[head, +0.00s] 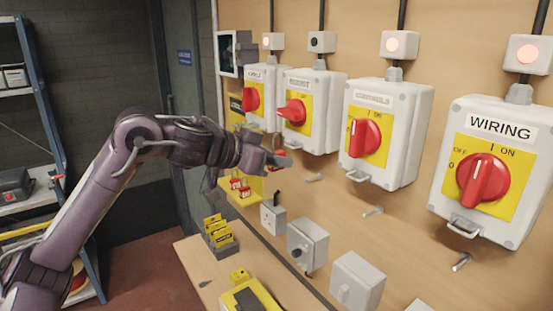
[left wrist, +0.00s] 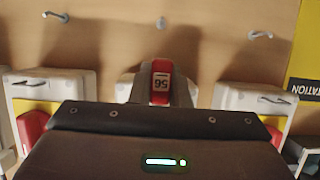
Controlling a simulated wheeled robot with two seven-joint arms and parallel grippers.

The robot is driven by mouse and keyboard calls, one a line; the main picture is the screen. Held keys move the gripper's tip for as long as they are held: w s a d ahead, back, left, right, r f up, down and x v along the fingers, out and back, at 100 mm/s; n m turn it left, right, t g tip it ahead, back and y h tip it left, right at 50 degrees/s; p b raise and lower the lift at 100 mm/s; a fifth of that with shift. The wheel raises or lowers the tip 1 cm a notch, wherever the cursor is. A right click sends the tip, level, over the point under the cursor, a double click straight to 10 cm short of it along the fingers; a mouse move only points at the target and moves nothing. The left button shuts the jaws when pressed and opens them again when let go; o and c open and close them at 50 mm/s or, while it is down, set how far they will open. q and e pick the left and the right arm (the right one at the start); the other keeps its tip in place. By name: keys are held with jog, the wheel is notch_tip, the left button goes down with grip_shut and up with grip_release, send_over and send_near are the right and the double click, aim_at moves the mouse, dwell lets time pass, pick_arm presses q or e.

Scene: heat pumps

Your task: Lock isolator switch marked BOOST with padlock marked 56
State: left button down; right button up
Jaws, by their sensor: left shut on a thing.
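My left gripper (head: 275,160) is shut on a red padlock (left wrist: 160,82), whose white label reads 56 upside down in the left wrist view. A little of its red shows at the fingertips in the head view. The gripper is below the second isolator (head: 308,110) from the left. That isolator's small label is hard to read; BOOST fits its place but I cannot confirm it. Its red handle lies sideways, and the lamp above (head: 321,42) is dark. Whether the shackle touches the isolator's hasp is hidden. My right gripper is out of view.
Other isolators flank it: one at left (head: 263,97), CONTROLS (head: 388,132) and WIRING (head: 492,170), with lit lamps. Pegs (head: 373,211) stick out below. Red padlocks (head: 240,188) hang on a yellow station. Grey boxes (head: 307,243) and a bench (head: 200,262) are lower.

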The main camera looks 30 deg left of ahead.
pick_arm(q)
jog(key=shift+w+d, duration=0.1)
dwell(0.6)
dwell(0.4)
jog(key=shift+w+d+p, duration=0.1)
jog(key=shift+w+p, duration=0.15)
jog(key=shift+p, duration=0.3)
dwell(0.5)
jog(key=shift+w+d+r+p, duration=0.1)
jog(key=shift+w+d+p, duration=0.15)
jog(key=shift+w+p, duration=0.45)
dwell(0.6)
jog(key=shift+w+d+p, duration=0.15)
jog(key=shift+w+p, duration=0.1)
jog(key=shift+p, duration=0.25)
dwell(0.8)
jog(key=shift+f+b, duration=1.05)
jog(key=shift+f, duration=0.3)
dwell(0.5)
jog(key=c, duration=1.3)
grip_release()
